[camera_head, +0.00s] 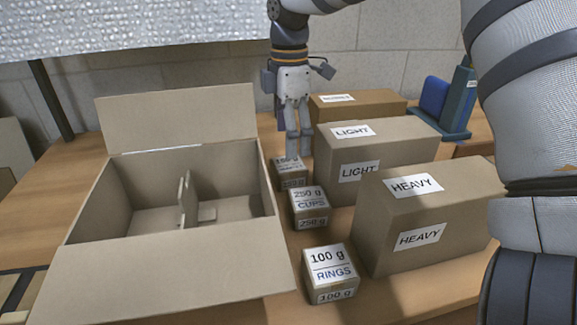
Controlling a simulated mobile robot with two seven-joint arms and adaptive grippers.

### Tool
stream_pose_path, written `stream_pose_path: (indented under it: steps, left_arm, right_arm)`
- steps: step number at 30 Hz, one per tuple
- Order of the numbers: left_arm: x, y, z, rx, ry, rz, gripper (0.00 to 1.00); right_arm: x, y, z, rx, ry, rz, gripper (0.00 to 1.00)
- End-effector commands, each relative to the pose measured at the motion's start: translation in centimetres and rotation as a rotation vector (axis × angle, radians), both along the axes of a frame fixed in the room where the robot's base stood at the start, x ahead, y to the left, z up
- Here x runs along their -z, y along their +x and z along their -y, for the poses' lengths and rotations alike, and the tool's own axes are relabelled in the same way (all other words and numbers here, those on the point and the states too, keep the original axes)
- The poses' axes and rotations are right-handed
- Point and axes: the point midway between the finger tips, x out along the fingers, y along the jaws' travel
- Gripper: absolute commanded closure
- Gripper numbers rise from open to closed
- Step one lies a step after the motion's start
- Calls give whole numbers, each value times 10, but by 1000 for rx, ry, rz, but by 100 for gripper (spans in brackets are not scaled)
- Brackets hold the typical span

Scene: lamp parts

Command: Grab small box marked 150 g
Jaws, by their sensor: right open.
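The small box marked 150 g (290,177) stands on the table at the back of a row of small boxes, right of the large open carton; its label is small and hard to read. My right gripper (299,148) points down from above with its fingers open at the back of this box. The fingers seem close to it, but I cannot tell whether they touch it. My left gripper is not in view.
In front stand small boxes marked 250 g CUPS (309,209) and 100 g RINGS (330,275). The open carton (120,265) is on the left. Boxes marked LIGHT (395,150) and HEAVY (460,205) stand close on the right, another box (385,103) behind.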

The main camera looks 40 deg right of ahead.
Motion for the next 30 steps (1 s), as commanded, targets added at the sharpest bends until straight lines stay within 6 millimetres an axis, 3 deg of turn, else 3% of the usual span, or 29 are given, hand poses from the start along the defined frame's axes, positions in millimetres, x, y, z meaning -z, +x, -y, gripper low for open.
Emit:
stream_pose_path:
  steps: [3,13,21,23,29,30]
  left_arm:
    - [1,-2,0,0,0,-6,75]
    - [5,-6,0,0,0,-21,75]
    - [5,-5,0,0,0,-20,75]
    - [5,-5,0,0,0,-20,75]
    - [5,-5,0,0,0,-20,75]
    - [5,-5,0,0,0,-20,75]
  right_arm:
    - [25,0,0,0,1,-5,22]
    - [78,4,-1,1,1,-4,22]
    - [85,5,-1,0,0,2,22]
    - [85,5,-1,0,0,2,31]
    - [85,5,-1,0,0,2,76]
    - [85,5,-1,0,0,2,77]
